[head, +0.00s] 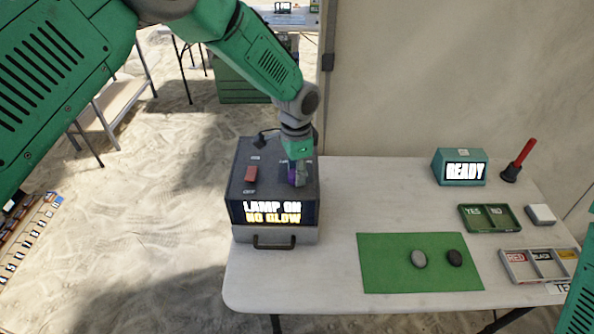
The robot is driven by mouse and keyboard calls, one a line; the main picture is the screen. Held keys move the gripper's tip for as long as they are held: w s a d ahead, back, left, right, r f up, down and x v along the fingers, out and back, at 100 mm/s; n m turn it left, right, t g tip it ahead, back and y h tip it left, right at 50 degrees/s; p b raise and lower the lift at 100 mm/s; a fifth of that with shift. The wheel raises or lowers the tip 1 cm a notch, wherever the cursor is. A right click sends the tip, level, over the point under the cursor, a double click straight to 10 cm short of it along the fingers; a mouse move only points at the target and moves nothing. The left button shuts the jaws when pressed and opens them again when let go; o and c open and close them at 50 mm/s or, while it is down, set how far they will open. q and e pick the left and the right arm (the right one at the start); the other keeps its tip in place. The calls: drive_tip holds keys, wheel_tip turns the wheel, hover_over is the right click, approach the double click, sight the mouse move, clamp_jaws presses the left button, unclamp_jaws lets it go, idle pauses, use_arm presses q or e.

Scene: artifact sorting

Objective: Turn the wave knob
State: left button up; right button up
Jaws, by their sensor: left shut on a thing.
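A dark control box (240,205) stands on the left end of the white table. Its front display reads "LAMP ON" and "NO GLOW". My left gripper (298,178) reaches down from above onto the right part of the box's top. It is shut on a purple knob (292,175), which I take to be the wave knob; the fingers hide most of it.
A green mat (380,275) holds a grey stone (419,259) and a dark stone (455,257). A teal "READY" box (444,168), a green YES/NO tray (490,228), a sectioned tray (515,277) and a red-handled tool (522,155) stand at right. The table's back middle is clear.

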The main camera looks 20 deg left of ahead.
sight(295, 172)
use_arm(q)
drive_tip(key=shift+s+f, duration=0.35)
drive_tip(key=shift+f, duration=0.1)
drive_tip(key=o, duration=1)
drive_tip(key=shift+o, duration=0.6)
drive_tip(key=shift+w, duration=0.1)
drive_tip(key=shift+w+a, duration=0.15)
drive_tip(key=shift+r, duration=0.2)
drive_tip(key=shift+r, duration=0.25)
wheel_tip(295, 172, up, 11)
drive_tip(key=shift+w, duration=0.1)
